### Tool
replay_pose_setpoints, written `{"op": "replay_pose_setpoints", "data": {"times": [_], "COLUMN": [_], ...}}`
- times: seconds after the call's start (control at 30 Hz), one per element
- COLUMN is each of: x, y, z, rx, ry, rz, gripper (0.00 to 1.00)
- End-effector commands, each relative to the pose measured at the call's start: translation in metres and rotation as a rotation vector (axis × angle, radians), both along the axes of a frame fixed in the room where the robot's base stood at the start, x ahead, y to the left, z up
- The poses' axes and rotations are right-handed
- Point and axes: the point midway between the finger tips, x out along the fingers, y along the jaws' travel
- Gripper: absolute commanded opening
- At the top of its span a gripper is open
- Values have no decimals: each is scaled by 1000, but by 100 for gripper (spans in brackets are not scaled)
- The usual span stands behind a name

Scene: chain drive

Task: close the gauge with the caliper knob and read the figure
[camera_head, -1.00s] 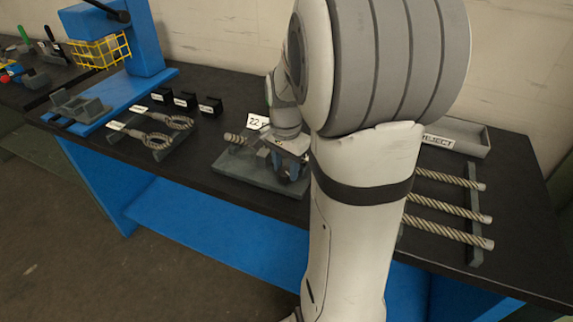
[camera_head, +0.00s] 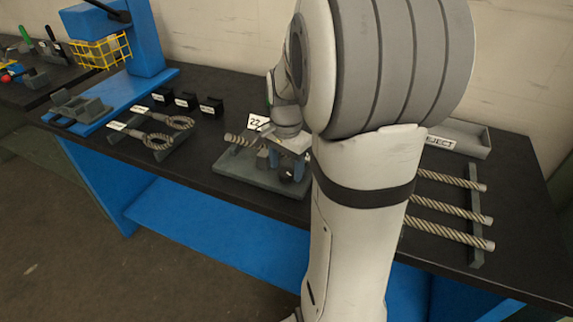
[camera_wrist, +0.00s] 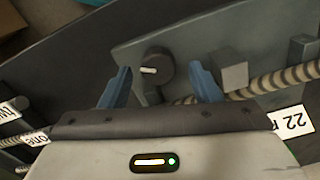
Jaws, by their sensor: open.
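The gauge's grey base plate (camera_head: 232,180) lies on the dark bench, partly hidden by my arm. A striped rope piece (camera_head: 238,140) lies across it and shows in the wrist view (camera_wrist: 282,80). A card reading "22" (camera_head: 256,122) stands behind; the rest of its text is cut off or hidden. The dark round caliper knob (camera_wrist: 155,68), with a pale mark, is on the plate in the wrist view. My gripper (camera_wrist: 160,78) is open, its blue fingers on either side of the knob in that view, with visible gaps. I cannot tell how far above it they are.
Two looped ropes (camera_head: 168,123) lie on a rack to the left, near several black labelled holders (camera_head: 185,99). A blue press (camera_head: 140,45) with a yellow cage stands further left. Straight ropes (camera_head: 450,208) and a REJECT tray (camera_head: 465,133) are on the right.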

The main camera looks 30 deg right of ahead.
Motion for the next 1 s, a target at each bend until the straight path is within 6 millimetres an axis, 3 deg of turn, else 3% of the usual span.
{"op": "replay_pose_setpoints", "data": {"times": [0.3,0.43,1.0], "x": [1,1,1], "y": [0,0,0], "z": [53,67,73], "rx": [-1,-1,-1], "ry": [-5,-4,-1], "rz": [0,0,-1], "gripper": [57,57,57]}}
